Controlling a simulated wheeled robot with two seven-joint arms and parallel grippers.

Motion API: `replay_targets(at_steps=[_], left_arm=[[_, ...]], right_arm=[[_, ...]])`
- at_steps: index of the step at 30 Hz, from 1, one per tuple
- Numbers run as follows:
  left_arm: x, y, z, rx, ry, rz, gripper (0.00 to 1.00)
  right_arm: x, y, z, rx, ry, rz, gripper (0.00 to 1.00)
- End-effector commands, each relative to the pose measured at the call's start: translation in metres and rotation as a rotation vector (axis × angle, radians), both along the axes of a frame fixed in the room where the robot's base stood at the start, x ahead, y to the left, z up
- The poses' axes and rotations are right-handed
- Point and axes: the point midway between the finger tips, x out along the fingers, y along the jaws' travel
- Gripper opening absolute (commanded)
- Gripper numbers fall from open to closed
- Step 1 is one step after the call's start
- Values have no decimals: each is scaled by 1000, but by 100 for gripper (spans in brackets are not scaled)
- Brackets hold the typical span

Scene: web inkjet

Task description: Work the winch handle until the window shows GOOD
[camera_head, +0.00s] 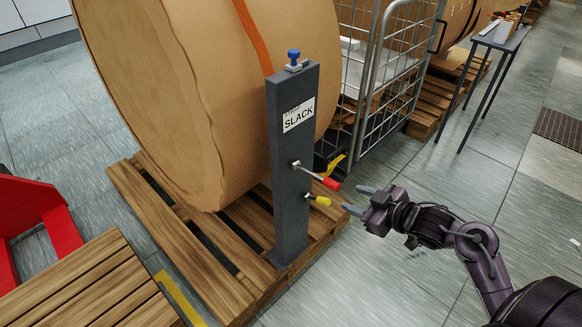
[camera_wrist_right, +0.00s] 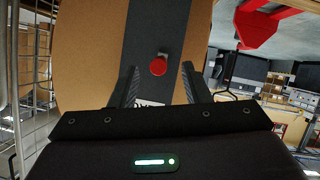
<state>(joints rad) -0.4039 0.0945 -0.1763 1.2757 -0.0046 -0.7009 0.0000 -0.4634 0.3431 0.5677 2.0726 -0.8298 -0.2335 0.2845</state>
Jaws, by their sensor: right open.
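A dark grey post (camera_head: 289,150) stands on the pallet in front of a large brown roll. Its window (camera_head: 299,115) reads SLACK. Two levers come out of the post's right side: an upper one with a red grip (camera_head: 331,184) and a lower one with a yellow grip (camera_head: 322,201). My right gripper (camera_head: 356,199) is open and empty, just right of the grips and apart from them. In the right wrist view, a red knob (camera_wrist_right: 158,66) shows in front of the post, between my open fingers. A blue knob (camera_head: 293,55) tops the post. My left gripper is not in view.
The roll (camera_head: 190,90) with an orange strap rests on a wooden pallet (camera_head: 190,250). A wire cage cart (camera_head: 385,75) stands behind the post. A small grey table (camera_head: 500,40) is at the back right. The floor right of the pallet is clear around my arm.

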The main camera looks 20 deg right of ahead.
Motion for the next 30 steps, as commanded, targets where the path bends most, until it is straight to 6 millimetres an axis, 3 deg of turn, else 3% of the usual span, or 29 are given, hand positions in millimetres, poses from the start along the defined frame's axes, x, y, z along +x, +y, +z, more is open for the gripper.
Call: replay_targets(at_steps=[1,4,19,30], left_arm=[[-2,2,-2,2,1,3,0],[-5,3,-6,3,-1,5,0],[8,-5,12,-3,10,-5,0],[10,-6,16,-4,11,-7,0]], right_arm=[[0,-4,11,8,-19,12,43],[3,-5,15,18,-38,26,43],[63,15,-10,18,-40,27,43],[69,17,-13,17,-37,27,43]])
